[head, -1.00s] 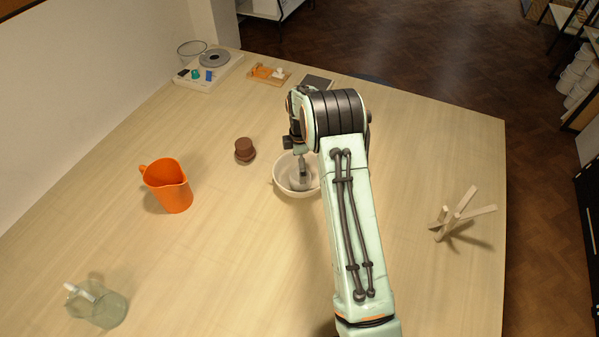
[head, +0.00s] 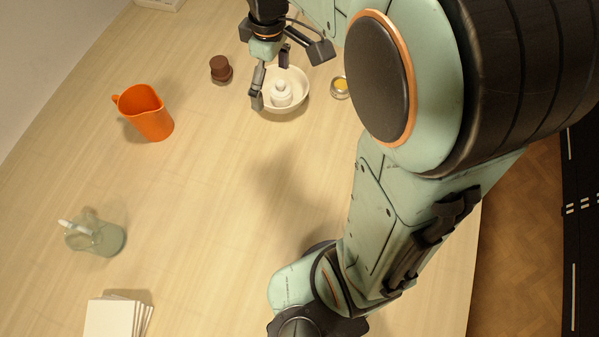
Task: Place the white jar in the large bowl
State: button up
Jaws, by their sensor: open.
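The white jar (head: 281,94) stands inside the large bowl (head: 300,101), a shallow cream-white bowl at the upper middle of the head view. The jar looks upright and has a small knob-like top. My gripper (head: 270,82) is open above the bowl. One dark finger reaches down at the bowl's left rim, and the other is behind the jar. The fingers look apart from the jar. Whether a finger touches the bowl's rim, I cannot tell.
A brown lidded pot (head: 221,69) stands left of the bowl, and an orange jug (head: 146,112) farther left. A small tin with yellow contents (head: 340,88) is close to the bowl's right. The middle table is clear.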

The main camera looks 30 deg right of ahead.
jog(key=s+a+m, duration=0.2)
jog(key=s+m, duration=0.1)
jog(key=s, duration=0.6)
jog(key=s+a+f+m, duration=0.1)
jog(key=s+m, duration=0.3)
jog(key=s, duration=0.5)
jog(key=shift+a+f, duration=0.15)
jog(key=shift+a, duration=0.2)
